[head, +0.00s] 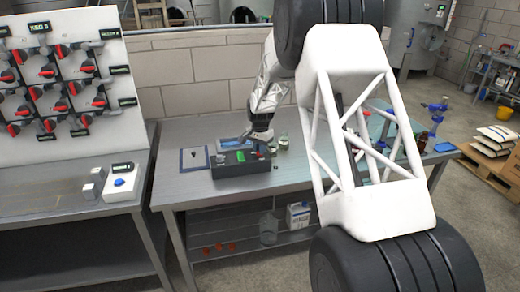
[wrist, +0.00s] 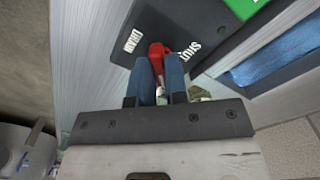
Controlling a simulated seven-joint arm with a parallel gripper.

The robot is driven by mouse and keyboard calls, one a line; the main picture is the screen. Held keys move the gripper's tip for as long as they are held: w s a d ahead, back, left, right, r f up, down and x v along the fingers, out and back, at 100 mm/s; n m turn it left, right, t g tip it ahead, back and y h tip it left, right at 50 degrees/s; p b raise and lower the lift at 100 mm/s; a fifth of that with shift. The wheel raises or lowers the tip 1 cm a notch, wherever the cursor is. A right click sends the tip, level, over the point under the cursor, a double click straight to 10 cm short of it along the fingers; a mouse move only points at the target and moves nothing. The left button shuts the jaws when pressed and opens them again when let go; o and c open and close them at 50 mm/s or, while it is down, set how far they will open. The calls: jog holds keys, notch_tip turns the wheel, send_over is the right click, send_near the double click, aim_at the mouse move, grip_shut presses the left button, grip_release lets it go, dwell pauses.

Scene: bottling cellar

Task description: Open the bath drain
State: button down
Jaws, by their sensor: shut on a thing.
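The bath is a dark grey box (head: 240,172) on the metal bench in the head view, with blue liquid (head: 232,144) inside. The wrist view shows its dark front (wrist: 170,18), a green panel (wrist: 245,6) and the blue liquid (wrist: 290,45). White labels, apparently DRAIN (wrist: 132,40) and SHUT (wrist: 194,50), flank a red drain handle (wrist: 157,49). My gripper (wrist: 159,68) is shut on this handle with its blue-grey fingers either side. The handle sits between the two labels; its exact turn is unclear. Its lower end is hidden between the fingers.
A dark framed plate (head: 194,158) lies left of the bath, and small jars (head: 283,142) stand to its right. Bottles (head: 422,141) and a blue stand (head: 435,108) are further right. A panel of red-handled valves (head: 55,85) stands on the left bench.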

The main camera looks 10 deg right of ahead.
jog(key=c, duration=1.1)
grip_release()
jog(key=shift+c, duration=0.2)
jog(key=shift+r, duration=0.15)
jog(key=shift+r, duration=3.8)
